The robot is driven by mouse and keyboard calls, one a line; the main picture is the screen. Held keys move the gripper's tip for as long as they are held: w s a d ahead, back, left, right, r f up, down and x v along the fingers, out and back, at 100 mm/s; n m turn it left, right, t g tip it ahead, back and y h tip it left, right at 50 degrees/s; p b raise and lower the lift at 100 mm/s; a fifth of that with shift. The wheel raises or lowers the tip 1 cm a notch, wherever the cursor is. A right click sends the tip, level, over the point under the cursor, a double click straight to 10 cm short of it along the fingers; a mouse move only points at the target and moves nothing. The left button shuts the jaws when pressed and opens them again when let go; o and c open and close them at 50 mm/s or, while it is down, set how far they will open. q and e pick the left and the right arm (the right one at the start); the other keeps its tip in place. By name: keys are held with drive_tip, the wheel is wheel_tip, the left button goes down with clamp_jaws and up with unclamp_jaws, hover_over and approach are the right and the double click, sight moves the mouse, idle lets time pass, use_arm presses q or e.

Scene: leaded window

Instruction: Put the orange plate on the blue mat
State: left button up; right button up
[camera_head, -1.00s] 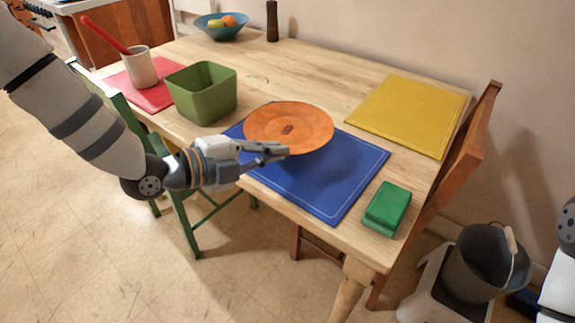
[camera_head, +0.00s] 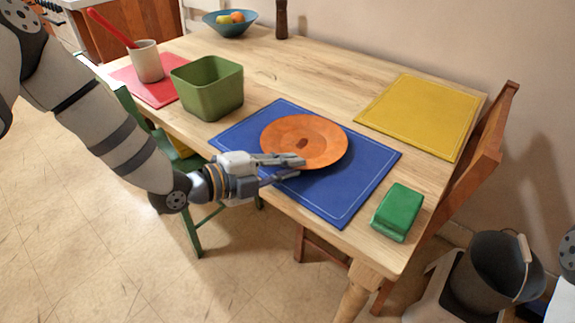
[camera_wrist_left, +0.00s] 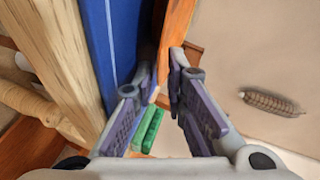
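The orange plate (camera_head: 325,137) lies flat on the blue mat (camera_head: 345,195), with mat showing around it. My left gripper (camera_head: 302,165) is at the plate's near left rim, with its fingers apart. One finger shows over the rim and the other lower, on the near side. In the left wrist view the fingers (camera_wrist_left: 160,85) are also apart, with an orange strip between and beyond them and the blue mat (camera_wrist_left: 123,40) to the left. Whether a finger touches the plate is hard to tell. My right gripper is out of view.
A green box (camera_head: 212,102) stands left of the mat, and a green sponge-like block (camera_head: 398,210) lies to its right. A yellow mat (camera_head: 420,115) is at the back right. A chair (camera_head: 485,155) stands at the table's right edge.

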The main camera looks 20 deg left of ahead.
use_arm(q)
drive_tip(key=shift+r, duration=0.15)
drive_tip(key=p+v, duration=0.3)
drive_tip(key=v, duration=0.8)
drive_tip(key=s+d+f+n+g+y, duration=0.2)
drive_tip(key=s+f+n+g+y, duration=0.55)
drive_tip(key=s+f+n, duration=0.9)
drive_tip(key=s+a+f+n+g+y, duration=0.1)
drive_tip(key=s+n+g, duration=0.2)
drive_tip(key=s, duration=0.6)
drive_tip(key=s+a+f+n+g, duration=0.1)
drive_tip(key=s+f+n+g, duration=0.1)
drive_tip(key=s, duration=0.7)
drive_tip(key=shift+n+g+y, duration=0.35)
drive_tip(key=shift+n+g, duration=0.4)
drive_tip(key=shift+n, duration=0.1)
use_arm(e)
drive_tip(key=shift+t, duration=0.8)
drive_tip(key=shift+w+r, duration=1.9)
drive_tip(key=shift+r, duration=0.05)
